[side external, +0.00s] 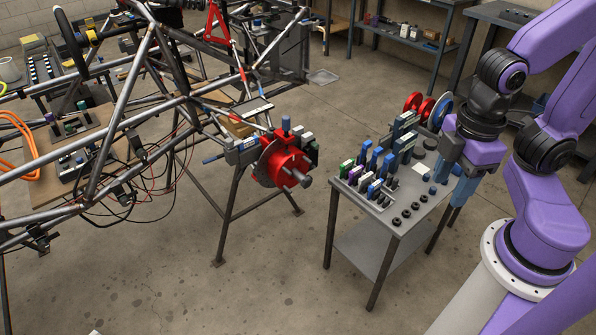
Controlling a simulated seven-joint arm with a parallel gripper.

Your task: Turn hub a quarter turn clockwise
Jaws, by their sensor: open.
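The red hub (291,167) sits at the end of the chassis corner, in the middle of the side external view. It has a grey disc behind it, a grey stub pointing right and a blue upright piece above. My gripper (457,200) is at the right edge of the small parts table, pointing down, well to the right of the hub and apart from it. Its blue fingers are apart, and I see nothing held between them. The hub's far side is hidden.
The small table (352,222) between hub and arm carries several coloured blocks, black round parts and red and blue discs (440,110). The tube chassis (120,128) fills the left, with loose cables below. A stand (233,205) is under the hub. Open floor lies in front.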

